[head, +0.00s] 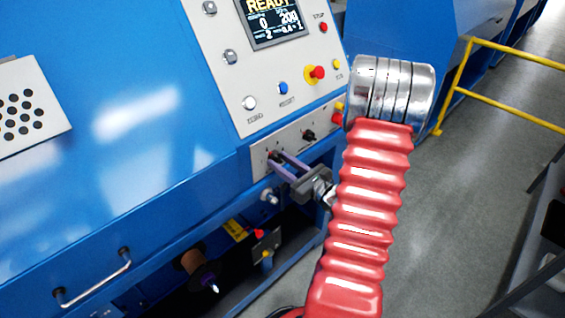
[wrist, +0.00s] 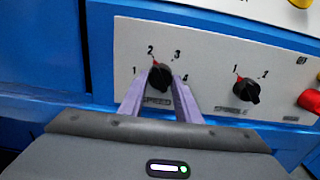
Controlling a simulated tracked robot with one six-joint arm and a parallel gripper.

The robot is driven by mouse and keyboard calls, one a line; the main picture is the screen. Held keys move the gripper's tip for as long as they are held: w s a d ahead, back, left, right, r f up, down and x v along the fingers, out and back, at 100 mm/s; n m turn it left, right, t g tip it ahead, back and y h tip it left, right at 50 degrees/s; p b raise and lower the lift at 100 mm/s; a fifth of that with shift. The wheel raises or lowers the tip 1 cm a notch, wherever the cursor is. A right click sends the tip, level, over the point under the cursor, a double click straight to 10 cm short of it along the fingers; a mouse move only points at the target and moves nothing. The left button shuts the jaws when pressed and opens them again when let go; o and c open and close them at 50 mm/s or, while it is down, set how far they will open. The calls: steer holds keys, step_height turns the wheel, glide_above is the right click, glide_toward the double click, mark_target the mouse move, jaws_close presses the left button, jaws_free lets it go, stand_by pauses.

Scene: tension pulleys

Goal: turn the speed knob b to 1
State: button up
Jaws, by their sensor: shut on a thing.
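A pale control panel (wrist: 215,60) carries two black knobs. The left knob (wrist: 159,76) has marks 1 to 4 around it and the word SPEED below; its red pointer mark is up, close to 2. In the head view my gripper (head: 276,160) reaches the panel's left part, and the right knob (head: 308,135) is clear.
A red button (wrist: 310,100) sits right of the knobs. Above the panel is a screen (head: 275,18) reading READY, with several buttons and a red stop knob (head: 316,73). A yellow rail (head: 510,50) stands at the right. My red arm covers part of the head view.

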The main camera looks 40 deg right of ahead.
steer(key=shift+n, duration=0.4)
steer(key=n, duration=1.1)
stand_by(0.5)
steer(key=o, duration=1.1)
steer(key=shift+c, duration=0.2)
steer(key=shift+s+d, duration=0.1)
steer(key=shift+s, duration=0.05)
steer(key=s, duration=1.3)
steer(key=shift+s+d, duration=0.15)
steer(key=shift+s, duration=0.15)
